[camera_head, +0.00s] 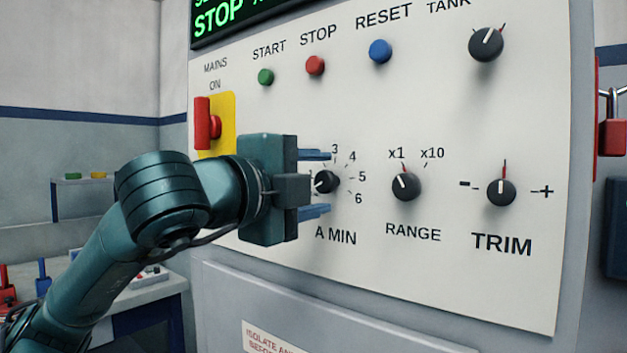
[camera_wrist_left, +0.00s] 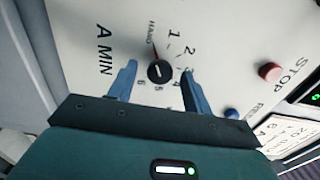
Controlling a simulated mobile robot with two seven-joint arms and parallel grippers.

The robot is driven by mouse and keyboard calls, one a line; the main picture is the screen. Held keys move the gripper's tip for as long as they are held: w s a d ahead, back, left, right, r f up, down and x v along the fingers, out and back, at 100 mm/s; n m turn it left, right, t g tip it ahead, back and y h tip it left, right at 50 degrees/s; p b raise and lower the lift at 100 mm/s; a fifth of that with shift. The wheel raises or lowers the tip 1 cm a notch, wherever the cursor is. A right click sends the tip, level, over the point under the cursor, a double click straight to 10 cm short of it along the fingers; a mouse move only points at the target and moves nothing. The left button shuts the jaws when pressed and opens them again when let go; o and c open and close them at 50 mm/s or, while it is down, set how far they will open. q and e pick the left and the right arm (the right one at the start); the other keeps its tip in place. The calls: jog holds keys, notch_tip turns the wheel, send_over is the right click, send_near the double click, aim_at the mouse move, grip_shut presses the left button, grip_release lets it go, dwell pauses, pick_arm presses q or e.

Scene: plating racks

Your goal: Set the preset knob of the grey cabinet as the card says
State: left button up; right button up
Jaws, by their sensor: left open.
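The grey cabinet (camera_head: 230,290) has a pale control panel with several knobs. A small black knob (camera_head: 328,182) sits above the label A MIN, with numbers around it; its left side is partly covered by my gripper. In the left wrist view this knob (camera_wrist_left: 160,71) has a red line on the side towards HAND. My left gripper (camera_head: 330,181) is open, one finger above the knob and one below. In the left wrist view the fingers stand apart on either side of it. A white card (camera_wrist_left: 288,134) is at the right edge there, its text unreadable.
A red mains handle (camera_head: 206,124) on a yellow plate is close above my gripper. START (camera_head: 265,77), STOP (camera_head: 315,66) and RESET (camera_head: 380,51) buttons are above. RANGE (camera_head: 406,187) and TRIM (camera_head: 501,192) knobs stand right. A red padlock (camera_head: 612,136) hangs at the right.

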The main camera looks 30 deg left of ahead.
pick_arm(q)
jog(key=shift+c, duration=0.3)
jog(key=c, duration=0.9)
